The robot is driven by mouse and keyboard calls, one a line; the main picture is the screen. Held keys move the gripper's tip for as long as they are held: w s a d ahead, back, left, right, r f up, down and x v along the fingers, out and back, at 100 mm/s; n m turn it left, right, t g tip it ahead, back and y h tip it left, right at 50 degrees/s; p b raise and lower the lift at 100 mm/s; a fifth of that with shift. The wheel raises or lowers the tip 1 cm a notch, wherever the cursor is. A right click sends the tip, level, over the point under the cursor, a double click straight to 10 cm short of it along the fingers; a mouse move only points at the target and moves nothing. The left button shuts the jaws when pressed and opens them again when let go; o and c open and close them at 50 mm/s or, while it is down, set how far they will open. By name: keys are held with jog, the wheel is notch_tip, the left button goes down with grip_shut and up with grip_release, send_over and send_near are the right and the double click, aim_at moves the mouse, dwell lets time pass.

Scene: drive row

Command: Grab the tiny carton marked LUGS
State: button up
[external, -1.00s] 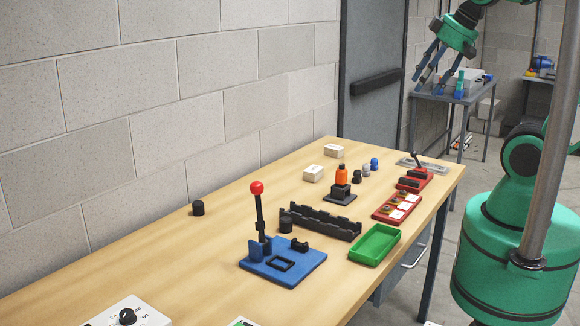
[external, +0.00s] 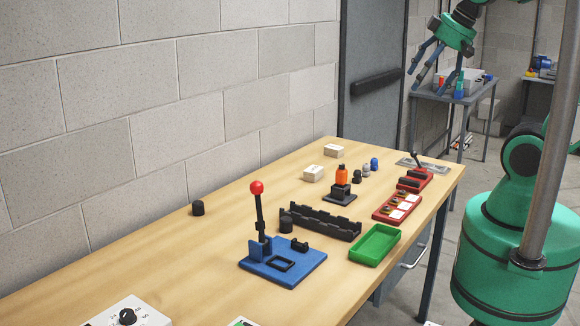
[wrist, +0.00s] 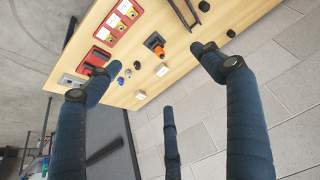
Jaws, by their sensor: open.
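Two small white cartons stand on the wooden bench. One carton (external: 313,173) is near the black stand with the orange piece, and the other carton (external: 334,151) is farther back by the wall-side edge. In the wrist view the nearer carton (wrist: 162,70) and the farther carton (wrist: 140,95) lie between my spread fingers, at a distance. Their lettering is too small to read, so I cannot tell which says LUGS. My gripper (external: 430,75) is open and empty, raised beyond the bench's far end. It also shows in the wrist view (wrist: 145,75).
The bench (external: 150,260) also holds an orange-topped stand (external: 341,190), small knobs (external: 374,164), a red tray (external: 397,207), a green tray (external: 374,246), a black rack (external: 325,222) and a blue lever press (external: 283,268). The block wall (external: 200,100) runs along the bench's left side.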

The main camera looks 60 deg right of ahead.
jog(key=w+d+f+g, duration=0.1)
jog(key=w+d+f, duration=0.2)
jog(key=w, duration=0.9)
jog(key=w+d+f+g, duration=0.1)
jog(key=w+d+f, duration=0.15)
jog(key=w, duration=0.95)
jog(key=w+d+f, duration=0.3)
jog(key=w+f, duration=0.3)
jog(key=f, duration=0.1)
jog(key=w+d+f+g, duration=0.1)
jog(key=w+d+f, duration=0.3)
jog(key=w+f, duration=0.2)
jog(key=w+d+f+n+p, duration=0.1)
jog(key=w+d+f, duration=0.2)
jog(key=w+f, duration=0.3)
notch_tip(320, 180, down, 3)
jog(key=shift+d+f+g, duration=0.2)
jog(key=shift+d+g, duration=0.15)
jog(key=shift+g, duration=0.05)
jog(key=shift+w+f, duration=0.1)
jog(key=b, duration=0.1)
send_over(314, 169)
jog(key=shift+s+d+f, duration=0.1)
jog(key=shift+s+f, duration=0.05)
jog(key=shift+f, duration=1.2)
jog(key=shift+s+f, duration=0.15)
jog(key=shift+f, duration=1.25)
jog(key=shift+s+d+f, duration=0.1)
jog(key=shift+s+f, duration=0.05)
jog(key=shift+f, duration=1.2)
